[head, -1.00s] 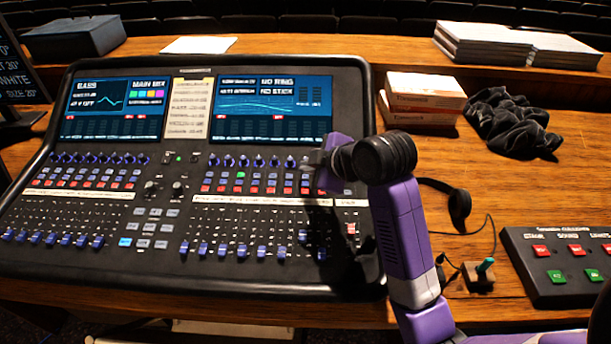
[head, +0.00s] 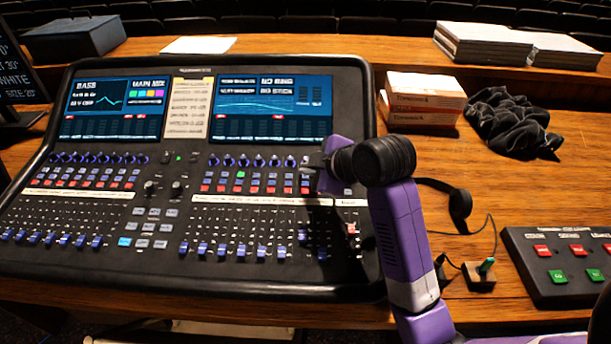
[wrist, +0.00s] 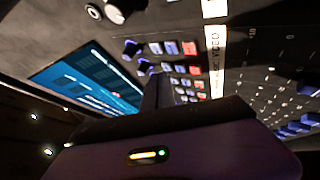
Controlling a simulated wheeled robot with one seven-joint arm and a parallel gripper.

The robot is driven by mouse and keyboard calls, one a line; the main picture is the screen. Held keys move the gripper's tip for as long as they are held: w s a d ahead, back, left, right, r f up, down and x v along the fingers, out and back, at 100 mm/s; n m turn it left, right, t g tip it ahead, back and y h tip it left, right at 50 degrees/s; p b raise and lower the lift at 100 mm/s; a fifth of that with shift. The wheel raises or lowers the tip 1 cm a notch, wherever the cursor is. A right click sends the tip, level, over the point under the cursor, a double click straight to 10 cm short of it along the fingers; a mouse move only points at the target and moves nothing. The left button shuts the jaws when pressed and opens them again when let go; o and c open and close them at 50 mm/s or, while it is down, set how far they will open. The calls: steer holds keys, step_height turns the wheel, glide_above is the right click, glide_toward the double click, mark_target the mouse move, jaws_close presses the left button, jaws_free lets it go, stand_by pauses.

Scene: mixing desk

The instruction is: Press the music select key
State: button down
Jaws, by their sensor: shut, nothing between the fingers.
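The mixing desk (head: 180,262) has rows of small select and mute keys under its right screen. My gripper (head: 314,161) is shut and empty over the right end of these rows, below the right screen's lower right corner. In the wrist view its dark fingers (wrist: 158,88) point at the desk beside short rows of grey, blue and red keys (wrist: 181,69). A white label strip (wrist: 217,55) runs past them, with "VIDEO" legible and the word beside it partly hidden. I cannot tell which key is the music one, or whether the fingertips touch a key.
One key (head: 241,175) glows green left of the gripper. Blue fader caps (head: 203,249) line the desk's front. A headset (head: 459,204), a small switch block (head: 479,275) and a cue box (head: 555,265) lie to the right.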

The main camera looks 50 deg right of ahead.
mark_target(309, 182)
steer(key=shift+f, duration=0.4)
stand_by(0.3)
steer(key=shift+r, duration=0.2)
steer(key=shift+r+p, duration=0.6)
steer(key=shift+r, duration=0.1)
steer(key=r+p, duration=0.5)
steer(key=shift+s+a, duration=0.2)
steer(key=shift+a, duration=0.05)
steer(key=shift+f, duration=0.1)
stand_by(0.8)
